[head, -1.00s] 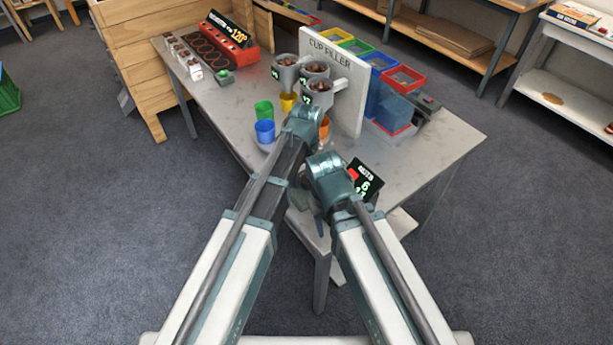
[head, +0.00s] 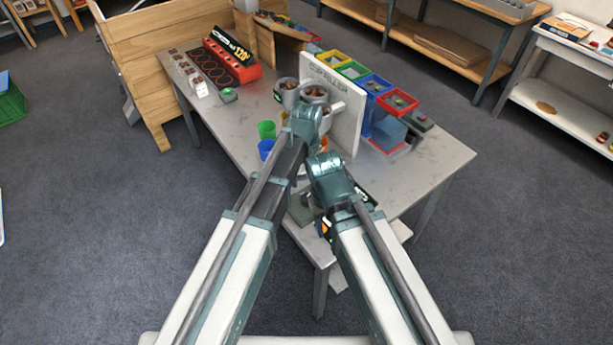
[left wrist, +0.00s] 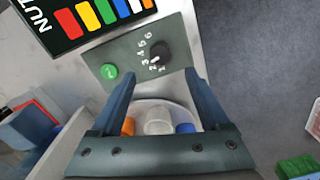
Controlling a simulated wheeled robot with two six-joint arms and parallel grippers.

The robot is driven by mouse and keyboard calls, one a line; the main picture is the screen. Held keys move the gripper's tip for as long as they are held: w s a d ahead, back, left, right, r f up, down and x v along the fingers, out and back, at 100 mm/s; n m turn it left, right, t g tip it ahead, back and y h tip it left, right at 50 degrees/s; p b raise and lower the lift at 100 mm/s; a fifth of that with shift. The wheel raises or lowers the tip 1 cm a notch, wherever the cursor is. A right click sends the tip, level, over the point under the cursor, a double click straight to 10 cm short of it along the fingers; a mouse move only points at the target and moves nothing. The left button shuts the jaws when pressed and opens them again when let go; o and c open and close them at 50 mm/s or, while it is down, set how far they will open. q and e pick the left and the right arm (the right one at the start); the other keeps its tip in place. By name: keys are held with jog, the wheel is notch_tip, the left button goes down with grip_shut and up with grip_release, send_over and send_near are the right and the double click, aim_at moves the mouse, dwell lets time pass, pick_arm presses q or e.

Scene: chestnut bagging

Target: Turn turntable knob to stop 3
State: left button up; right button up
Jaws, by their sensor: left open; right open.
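The dark turntable knob (left wrist: 160,52) sits on a dark green panel (left wrist: 130,52) beside printed stop numbers 1 to 6. Its pale mark seems to point toward the low numbers, but I cannot tell the exact stop. A green button (left wrist: 109,71) is left of it. My left gripper (left wrist: 162,75) is open, its fingertips just short of the knob and apart from it. The turntable (left wrist: 186,108) with several cups shows between the fingers. In the head view, my left gripper (head: 304,125) is over the table and hides the knob. My right gripper (head: 326,178) is lower, its fingers mostly hidden.
Colored bins (head: 396,101) are right of the board. A red device (head: 232,68) is at the far left of the table (head: 440,160). The table's right end is clear.

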pick_arm(q)
notch_tip(320, 180, up, 4)
jog(key=p, duration=0.3)
jog(key=shift+r, duration=0.2)
pick_arm(e)
notch_tip(320, 180, up, 4)
jog(key=shift+r, duration=0.2)
pick_arm(q)
jog(key=shift+a, duration=0.1)
